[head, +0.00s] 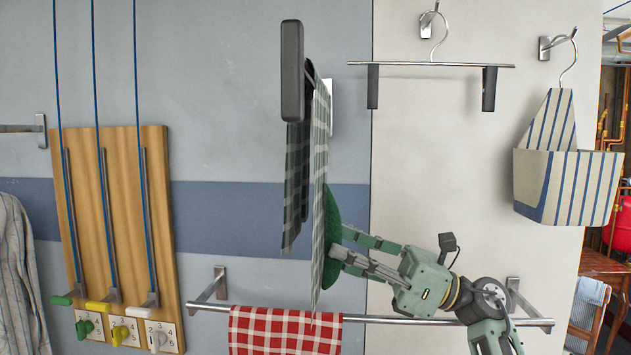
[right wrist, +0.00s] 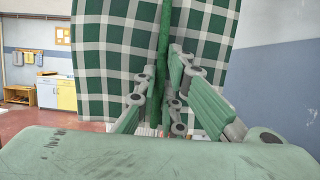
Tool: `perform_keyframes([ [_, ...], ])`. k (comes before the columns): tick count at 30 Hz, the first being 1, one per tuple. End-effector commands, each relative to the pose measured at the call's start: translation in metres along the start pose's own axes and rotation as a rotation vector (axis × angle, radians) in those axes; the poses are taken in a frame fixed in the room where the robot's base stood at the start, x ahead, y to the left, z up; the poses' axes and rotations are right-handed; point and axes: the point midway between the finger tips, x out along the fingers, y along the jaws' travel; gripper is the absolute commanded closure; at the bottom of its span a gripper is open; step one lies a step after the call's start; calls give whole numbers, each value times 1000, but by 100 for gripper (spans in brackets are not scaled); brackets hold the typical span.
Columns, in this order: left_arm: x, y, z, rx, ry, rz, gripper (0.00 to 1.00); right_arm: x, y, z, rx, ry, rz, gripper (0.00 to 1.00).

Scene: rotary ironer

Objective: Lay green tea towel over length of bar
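The green-and-white checked tea towel (head: 318,150) hangs in two layers below a dark, rounded end piece (head: 292,70), seen nearly edge-on; its broad face fills the back of the right wrist view (right wrist: 115,50). A plain dark green round piece (head: 333,225) stands out from the towel's right side, showing as a narrow upright strip in the right wrist view (right wrist: 163,60). My right gripper (head: 338,248) has its fingers on both sides of this piece and looks shut on it. A steel bar (head: 430,320) runs along the wall below. My left gripper is out of view.
A red checked cloth (head: 285,330) hangs over the steel bar's left part. A clip hanger (head: 430,64) and a striped bag (head: 570,185) hang on the right. A wooden board (head: 115,200) with cords and coloured handles is at left.

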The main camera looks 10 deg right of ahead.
Motion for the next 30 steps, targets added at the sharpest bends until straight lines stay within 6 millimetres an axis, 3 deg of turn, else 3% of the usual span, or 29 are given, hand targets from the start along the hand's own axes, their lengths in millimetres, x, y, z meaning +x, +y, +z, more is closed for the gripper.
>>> perform_keyframes([
  [13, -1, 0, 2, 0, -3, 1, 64, 1, 0, 2, -1, 0, 0, 100],
  [30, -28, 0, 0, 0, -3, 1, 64, 20, 0, 55, 0, 0, 0, 100],
])
